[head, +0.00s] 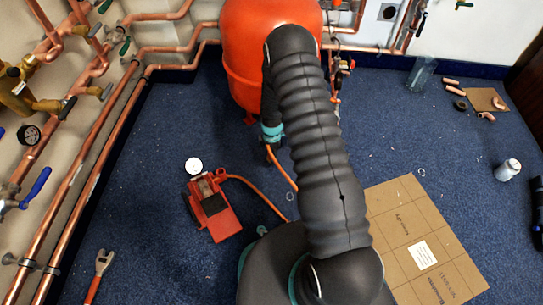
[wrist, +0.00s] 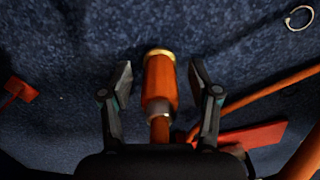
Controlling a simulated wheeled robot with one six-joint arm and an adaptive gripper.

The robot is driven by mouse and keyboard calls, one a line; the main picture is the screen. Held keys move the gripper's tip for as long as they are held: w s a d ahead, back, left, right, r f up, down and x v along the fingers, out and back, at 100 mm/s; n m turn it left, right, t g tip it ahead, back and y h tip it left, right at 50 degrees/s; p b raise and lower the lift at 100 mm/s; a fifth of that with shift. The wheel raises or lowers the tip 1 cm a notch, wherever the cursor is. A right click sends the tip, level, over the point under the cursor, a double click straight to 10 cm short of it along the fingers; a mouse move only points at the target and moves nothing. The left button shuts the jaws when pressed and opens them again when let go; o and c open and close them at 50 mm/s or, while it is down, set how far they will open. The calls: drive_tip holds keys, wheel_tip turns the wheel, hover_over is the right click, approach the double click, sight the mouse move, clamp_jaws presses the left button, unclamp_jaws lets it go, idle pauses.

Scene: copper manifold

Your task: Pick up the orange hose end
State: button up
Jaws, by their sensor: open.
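The orange hose end (wrist: 160,85) shows in the wrist view, with a brass-coloured rim at its tip and a silver collar where it meets the thinner hose. My gripper (wrist: 160,72) is open, with one finger on each side of the hose end and a visible gap on both sides. I cannot tell how far above the floor the hose end is. In the head view, the orange hose (head: 258,190) runs from the red pump (head: 222,222) and passes behind my arm. My fingertips and the hose end are not clearly visible there.
A large orange-red tank (head: 240,50) stands close behind my arm. Copper pipes (head: 95,130) line the left wall. A flat cardboard sheet (head: 400,215) lies at right, and a red-handled wrench (head: 101,270) at lower left. Blue floor is clear between the pump and the pipes.

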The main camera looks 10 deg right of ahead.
drive_tip(key=shift+f, duration=0.2)
clamp_jaws()
drive_tip(key=shift+r, duration=0.1)
drive_tip(key=shift+r, duration=0.6)
wheel_tip(320, 180, up, 3)
drive_tip(key=shift+f+p, duration=0.15)
drive_tip(key=shift+p, duration=0.25)
drive_tip(key=s+d+r+p, duration=0.1)
drive_tip(key=s+d+r, duration=0.4)
drive_tip(key=s, duration=0.5)
wheel_tip(320, 180, up, 2)
drive_tip(key=shift+d, duration=0.3)
drive_tip(key=shift+s+r+p, duration=0.1)
drive_tip(key=shift+r+p, duration=0.05)
drive_tip(key=shift+p, duration=0.15)
